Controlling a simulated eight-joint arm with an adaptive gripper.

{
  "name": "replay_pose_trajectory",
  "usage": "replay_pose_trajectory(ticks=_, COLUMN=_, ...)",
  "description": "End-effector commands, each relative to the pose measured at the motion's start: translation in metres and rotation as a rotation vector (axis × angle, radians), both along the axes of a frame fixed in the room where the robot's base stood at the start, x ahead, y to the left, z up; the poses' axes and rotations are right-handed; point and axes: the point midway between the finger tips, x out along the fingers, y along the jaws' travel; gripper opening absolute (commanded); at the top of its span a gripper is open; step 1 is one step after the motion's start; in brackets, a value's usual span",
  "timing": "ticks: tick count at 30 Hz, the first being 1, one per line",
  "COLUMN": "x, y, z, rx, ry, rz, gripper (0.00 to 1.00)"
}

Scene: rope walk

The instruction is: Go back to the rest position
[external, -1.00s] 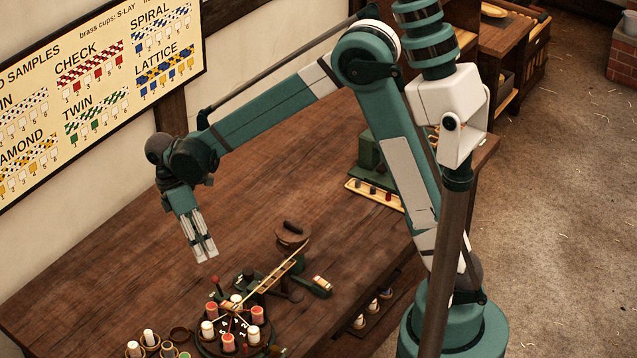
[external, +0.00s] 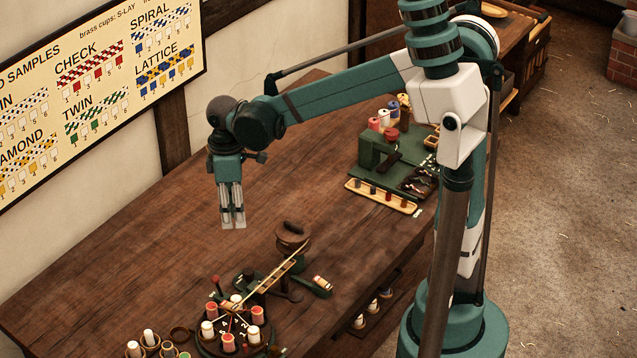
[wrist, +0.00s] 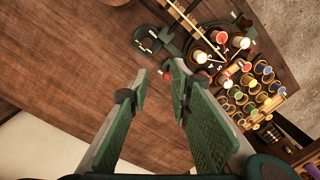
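My gripper (external: 233,224) hangs nearly straight down above the wooden table (external: 180,245), left of my arm. Its two pale fingers point at the tabletop and hold nothing. In the wrist view the gripper's green-padded fingers (wrist: 162,88) stand apart with an empty gap between them. My gripper is clear of the braiding wheel with red and white bobbins (external: 243,322), which lies lower in the external view.
A green stand with spools (external: 385,150) and a long tray (external: 382,195) stand at the table's right side. A brown round piece (external: 291,235) sits near the middle. Several small spool cups (external: 150,345) are at lower left. The left tabletop is clear.

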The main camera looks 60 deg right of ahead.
Motion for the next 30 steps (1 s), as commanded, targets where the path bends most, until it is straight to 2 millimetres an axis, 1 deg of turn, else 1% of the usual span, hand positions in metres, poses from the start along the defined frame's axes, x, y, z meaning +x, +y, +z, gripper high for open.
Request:
replay_pose_trajectory(ticks=6, x=-0.02, y=-0.017, z=0.017, rx=0.009, ry=-0.072, rz=-0.078, gripper=0.21)
replay_pose_trajectory(ticks=15, x=-0.046, y=-0.039, z=0.036, rx=0.027, ry=-0.171, rz=-0.188, gripper=0.21)
replay_pose_trajectory(ticks=30, x=-0.092, y=-0.073, z=0.055, rx=0.065, ry=-0.334, rz=-0.367, gripper=0.21)
